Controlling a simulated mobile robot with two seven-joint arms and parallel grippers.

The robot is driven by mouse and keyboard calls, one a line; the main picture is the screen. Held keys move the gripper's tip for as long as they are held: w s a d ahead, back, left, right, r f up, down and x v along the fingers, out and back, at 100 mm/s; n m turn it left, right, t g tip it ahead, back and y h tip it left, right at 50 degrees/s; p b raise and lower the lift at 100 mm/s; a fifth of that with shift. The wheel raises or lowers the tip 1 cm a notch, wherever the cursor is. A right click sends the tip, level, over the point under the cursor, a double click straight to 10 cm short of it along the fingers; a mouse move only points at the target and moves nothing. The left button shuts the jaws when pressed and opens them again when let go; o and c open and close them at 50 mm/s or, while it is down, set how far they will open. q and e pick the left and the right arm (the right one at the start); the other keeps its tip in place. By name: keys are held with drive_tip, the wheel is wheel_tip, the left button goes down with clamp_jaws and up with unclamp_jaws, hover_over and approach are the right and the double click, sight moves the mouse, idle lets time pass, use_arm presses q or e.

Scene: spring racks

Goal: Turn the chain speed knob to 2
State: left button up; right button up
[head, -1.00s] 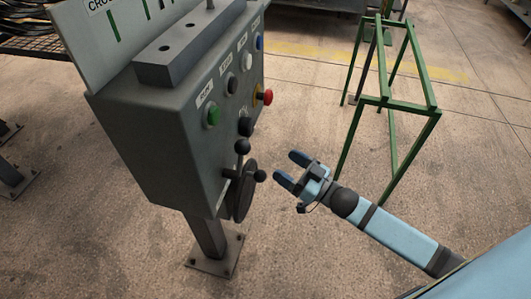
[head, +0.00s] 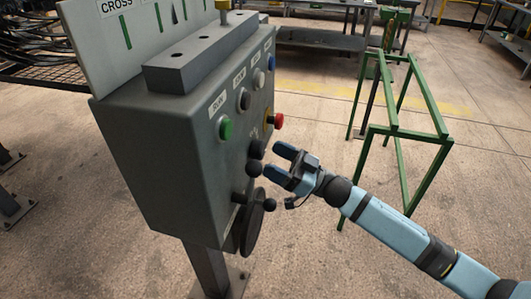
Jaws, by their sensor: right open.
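A grey control box (head: 165,150) on a post stands left of centre. On its right face a black knob (head: 257,149) sits below the row of buttons; it appears to be the chain speed knob. Its pointer and scale cannot be read from this angle. My right gripper (head: 277,161) is open and empty, just right of the knob, its fingers pointing left toward the panel. A small gap shows between the fingertips and the knob. My left gripper is not in view.
Black ball handles (head: 270,205) and a dark handwheel (head: 250,230) stick out just below the knob. A green button (head: 226,129) and a red button (head: 278,121) sit above. A green frame (head: 400,130) stands behind my right arm.

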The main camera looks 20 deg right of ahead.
sight(264, 153)
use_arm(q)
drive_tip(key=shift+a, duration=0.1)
use_arm(e)
drive_tip(key=shift+x, duration=1.55)
drive_tip(key=c, duration=0.9)
